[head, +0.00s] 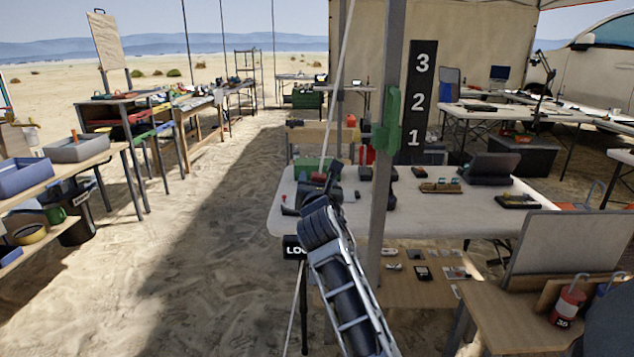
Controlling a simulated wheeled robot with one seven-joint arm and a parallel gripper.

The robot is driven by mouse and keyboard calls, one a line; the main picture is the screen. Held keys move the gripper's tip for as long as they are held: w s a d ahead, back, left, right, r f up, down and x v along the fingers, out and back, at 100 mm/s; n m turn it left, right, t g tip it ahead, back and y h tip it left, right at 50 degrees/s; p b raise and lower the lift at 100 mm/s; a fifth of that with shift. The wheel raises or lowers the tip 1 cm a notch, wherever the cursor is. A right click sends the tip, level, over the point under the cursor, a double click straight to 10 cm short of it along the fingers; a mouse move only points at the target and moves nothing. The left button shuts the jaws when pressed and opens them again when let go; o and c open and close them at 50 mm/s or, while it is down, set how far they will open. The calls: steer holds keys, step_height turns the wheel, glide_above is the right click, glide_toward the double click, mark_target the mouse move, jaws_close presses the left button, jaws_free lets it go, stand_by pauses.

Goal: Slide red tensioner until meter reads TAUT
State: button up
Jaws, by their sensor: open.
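A pale rope (337,85) runs from the top of the view down to the near left part of the white table. A small red part (318,176) shows at its lower end, close behind my gripper; it may be the red tensioner, but it is too small and partly hidden to tell. My gripper (334,174) is at the end of my raised arm, over the table's left part. It is open; its fingers are dark and small, and I cannot tell whether they touch the red part. I cannot make out a meter or any TAUT reading.
A grey pole (383,210) with a green bracket (387,120) stands just right of my arm. The white table (430,217) carries several dark devices. A wooden desk (525,317) with a grey panel is at lower right. Open sand (190,260) lies to the left.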

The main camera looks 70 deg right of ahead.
jaws_close()
stand_by(0.7)
